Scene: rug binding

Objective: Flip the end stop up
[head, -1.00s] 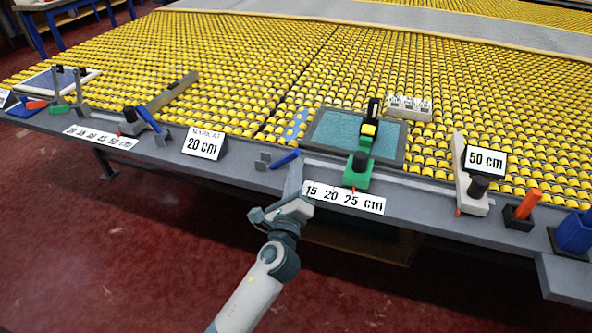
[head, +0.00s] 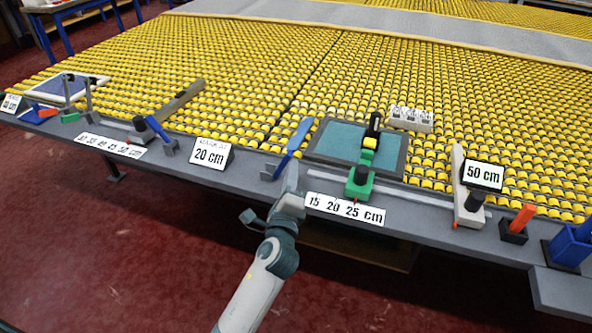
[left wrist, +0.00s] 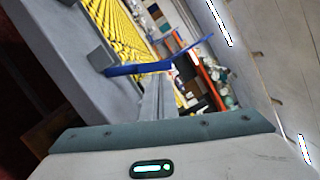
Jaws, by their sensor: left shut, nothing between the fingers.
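The end stop near my gripper is a blue bar with a paler blue paddle (head: 299,134), hinged at a small grey bracket (head: 271,171) on the bench's front rail. It stands tilted upward, paddle at the top. In the left wrist view the blue bar (left wrist: 140,68) runs from its grey bracket up to the right. My left gripper (head: 291,178) is shut and empty, its tips just beside the lower part of the bar; it also shows in the left wrist view (left wrist: 155,97). I cannot tell whether they touch. My right gripper is not in view.
A green slide block (head: 359,184) stands on the rail to the right, behind the "15 20 25 cm" label (head: 345,210). A "20 cm" sign (head: 211,153) stands to the left. A teal panel in a dark frame (head: 337,141) lies on the yellow rollers behind.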

